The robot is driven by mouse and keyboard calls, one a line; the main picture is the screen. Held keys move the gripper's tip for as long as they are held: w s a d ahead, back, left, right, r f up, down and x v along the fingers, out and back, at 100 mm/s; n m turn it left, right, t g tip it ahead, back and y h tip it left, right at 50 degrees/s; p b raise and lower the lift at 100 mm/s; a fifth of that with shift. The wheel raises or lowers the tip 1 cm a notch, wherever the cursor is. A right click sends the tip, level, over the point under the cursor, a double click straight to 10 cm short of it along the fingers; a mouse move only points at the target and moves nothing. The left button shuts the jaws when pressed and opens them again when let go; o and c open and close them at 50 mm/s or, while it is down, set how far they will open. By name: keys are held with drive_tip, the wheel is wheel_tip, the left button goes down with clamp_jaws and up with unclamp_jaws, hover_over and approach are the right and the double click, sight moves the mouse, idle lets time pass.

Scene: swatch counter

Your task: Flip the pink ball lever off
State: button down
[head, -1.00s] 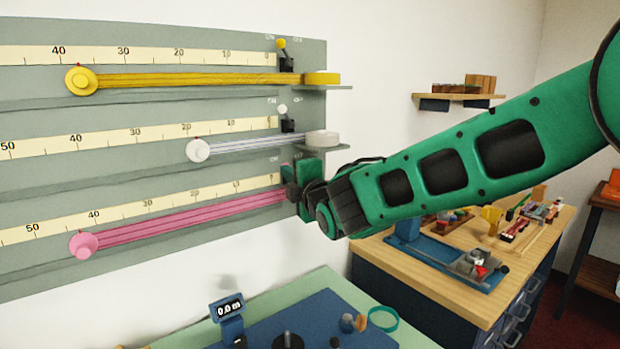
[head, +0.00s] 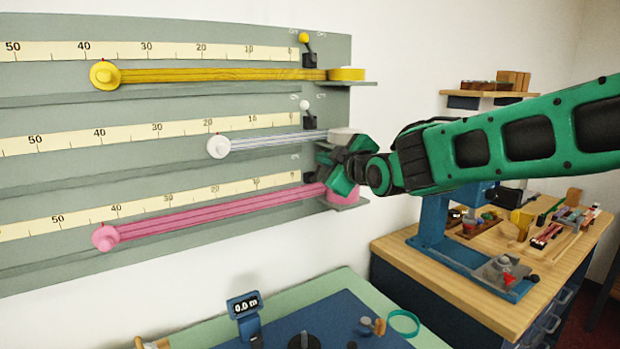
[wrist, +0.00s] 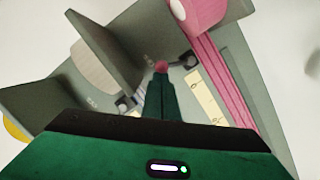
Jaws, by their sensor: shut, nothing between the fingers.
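The pink ball lever shows in the wrist view as a pink ball (wrist: 161,66) right at the tips of my gripper (wrist: 160,80), with a dark base (wrist: 190,60) just to its right. I cannot tell whether the fingertips touch the ball. In the head view my gripper (head: 336,170) is at the right end of the pink strip (head: 220,211) and hides the pink lever. The fingers are shut together with nothing between them. The pink roll (head: 345,190) shows just below and right of the gripper.
The grey board (head: 180,185) also carries a yellow ball lever (head: 303,38) and a white ball lever (head: 305,104) above. The white roll (wrist: 97,68) and its shelf (wrist: 113,50) are close to my fingers. A wooden bench (head: 395,250) stands to the right.

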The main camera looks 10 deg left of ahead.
drive_tip(key=shift+s+a, duration=0.1)
drive_tip(key=a+r+v, duration=0.1)
drive_tip(key=r+v, duration=0.1)
drive_tip(key=v, duration=1)
drive_tip(key=shift+s, duration=0.7)
drive_tip(key=shift+a, duration=0.15)
